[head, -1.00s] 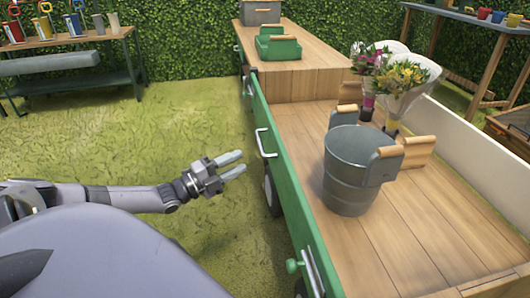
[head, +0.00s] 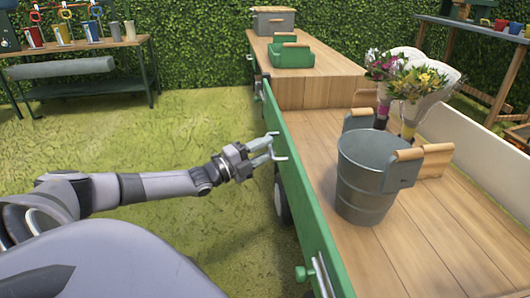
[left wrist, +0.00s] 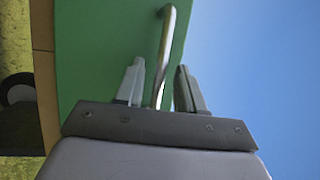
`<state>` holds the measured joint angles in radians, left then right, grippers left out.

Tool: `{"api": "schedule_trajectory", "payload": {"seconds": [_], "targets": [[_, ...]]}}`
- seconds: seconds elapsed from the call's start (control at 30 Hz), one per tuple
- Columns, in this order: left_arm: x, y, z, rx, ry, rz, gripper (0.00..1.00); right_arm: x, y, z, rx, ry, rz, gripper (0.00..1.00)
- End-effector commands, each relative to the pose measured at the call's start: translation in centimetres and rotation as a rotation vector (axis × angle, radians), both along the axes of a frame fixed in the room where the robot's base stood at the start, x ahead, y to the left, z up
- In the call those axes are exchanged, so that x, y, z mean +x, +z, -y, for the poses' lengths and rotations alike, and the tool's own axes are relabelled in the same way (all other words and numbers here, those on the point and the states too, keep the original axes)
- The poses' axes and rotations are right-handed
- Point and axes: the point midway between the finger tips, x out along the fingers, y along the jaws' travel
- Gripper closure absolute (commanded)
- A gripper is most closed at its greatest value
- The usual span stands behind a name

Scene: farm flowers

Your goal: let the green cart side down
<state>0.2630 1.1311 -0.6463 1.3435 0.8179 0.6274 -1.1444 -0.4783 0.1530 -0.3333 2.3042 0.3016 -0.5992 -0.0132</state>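The green cart side (head: 303,205) stands upright along the left edge of the cart's wooden bed (head: 400,262). A pale metal handle (head: 279,156) is fixed to its outer face; the handle also shows in the left wrist view (left wrist: 167,40). My left gripper (head: 268,151) is at the handle. In the left wrist view my fingers (left wrist: 160,88) are apart, with the handle bar between them; I cannot tell whether either finger touches it. A green knob with a metal latch (head: 311,275) is at the near end of the side. My right gripper is out of view.
A grey bucket (head: 362,190) and wrapped flowers (head: 412,88) stand on the cart bed. A green carrier (head: 291,55) and grey box (head: 273,20) are on the higher bed behind. Open grass (head: 200,110) lies left of the cart; a tool table (head: 85,45) stands farther back.

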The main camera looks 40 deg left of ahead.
Motion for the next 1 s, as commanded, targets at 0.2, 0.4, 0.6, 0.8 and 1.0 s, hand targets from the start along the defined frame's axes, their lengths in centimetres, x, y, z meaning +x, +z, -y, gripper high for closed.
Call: {"api": "schedule_trajectory", "payload": {"seconds": [0.2, 0.4, 0.6, 0.8, 1.0], "targets": [[0.26, 0.05, 0.07, 0.0, 0.0, 0.0, 0.62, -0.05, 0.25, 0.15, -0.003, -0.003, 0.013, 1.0], [0.25, 0.04, 0.07, -0.001, 0.0, 0.0, 0.78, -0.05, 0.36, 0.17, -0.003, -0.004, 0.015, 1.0], [0.25, 0.05, 0.07, -0.001, 0.0, 0.0, 1.0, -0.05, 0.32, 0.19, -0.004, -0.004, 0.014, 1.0], [0.11, -0.13, -0.03, -0.01, 0.001, 0.009, 1.0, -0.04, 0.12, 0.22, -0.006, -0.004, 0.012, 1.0], [-0.58, -0.77, -0.59, -0.055, 0.002, 0.064, 1.0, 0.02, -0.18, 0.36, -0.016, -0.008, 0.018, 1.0]]}}
